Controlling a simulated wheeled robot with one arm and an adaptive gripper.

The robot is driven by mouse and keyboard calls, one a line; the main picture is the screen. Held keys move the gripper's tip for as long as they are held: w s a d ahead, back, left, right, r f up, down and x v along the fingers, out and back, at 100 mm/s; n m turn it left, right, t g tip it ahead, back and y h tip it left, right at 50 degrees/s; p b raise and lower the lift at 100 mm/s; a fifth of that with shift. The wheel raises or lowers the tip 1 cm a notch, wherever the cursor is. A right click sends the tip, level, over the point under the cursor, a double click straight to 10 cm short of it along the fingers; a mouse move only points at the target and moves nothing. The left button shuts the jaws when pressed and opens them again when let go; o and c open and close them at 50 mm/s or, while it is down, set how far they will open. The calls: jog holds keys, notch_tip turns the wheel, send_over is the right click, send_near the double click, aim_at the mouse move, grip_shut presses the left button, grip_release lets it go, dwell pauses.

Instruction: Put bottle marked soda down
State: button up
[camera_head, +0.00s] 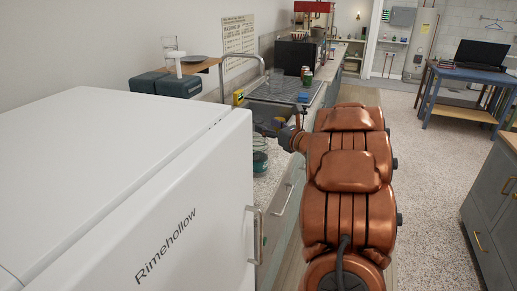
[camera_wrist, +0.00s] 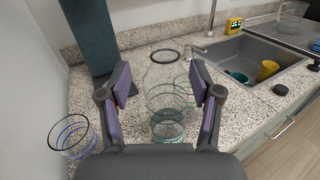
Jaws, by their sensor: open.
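A clear glass bottle-like vessel (camera_wrist: 166,78) with a dark rim stands on the speckled counter in the wrist view. It lies between the two spread fingers of my gripper (camera_wrist: 160,92), with gaps visible on both sides. No soda marking is readable on it, so I cannot confirm it is the soda bottle. Glassware (camera_head: 260,158) also shows on the counter beside my arm in the head view. There my gripper (camera_head: 283,128) is small and partly hidden by my arm.
A blue-ringed glass (camera_wrist: 73,138) stands left of my gripper. A tall dark teal object (camera_wrist: 90,38) is behind it. The sink (camera_wrist: 228,54) at right holds a yellow cup (camera_wrist: 267,70). A black round item (camera_wrist: 281,90) sits on the counter. A white fridge (camera_head: 110,185) stands near left.

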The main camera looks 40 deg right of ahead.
aim_at(262, 121)
jog(key=shift+w+d+r+p, duration=0.1)
jog(key=shift+w+p, duration=0.65)
jog(key=shift+w, duration=0.45)
jog(key=shift+w+d+r+p, duration=0.1)
jog(key=shift+w+p, duration=0.6)
jog(key=shift+w, duration=0.45)
jog(key=shift+w+f, duration=0.1)
jog(key=shift+w, duration=0.35)
jog(key=c, duration=1.2)
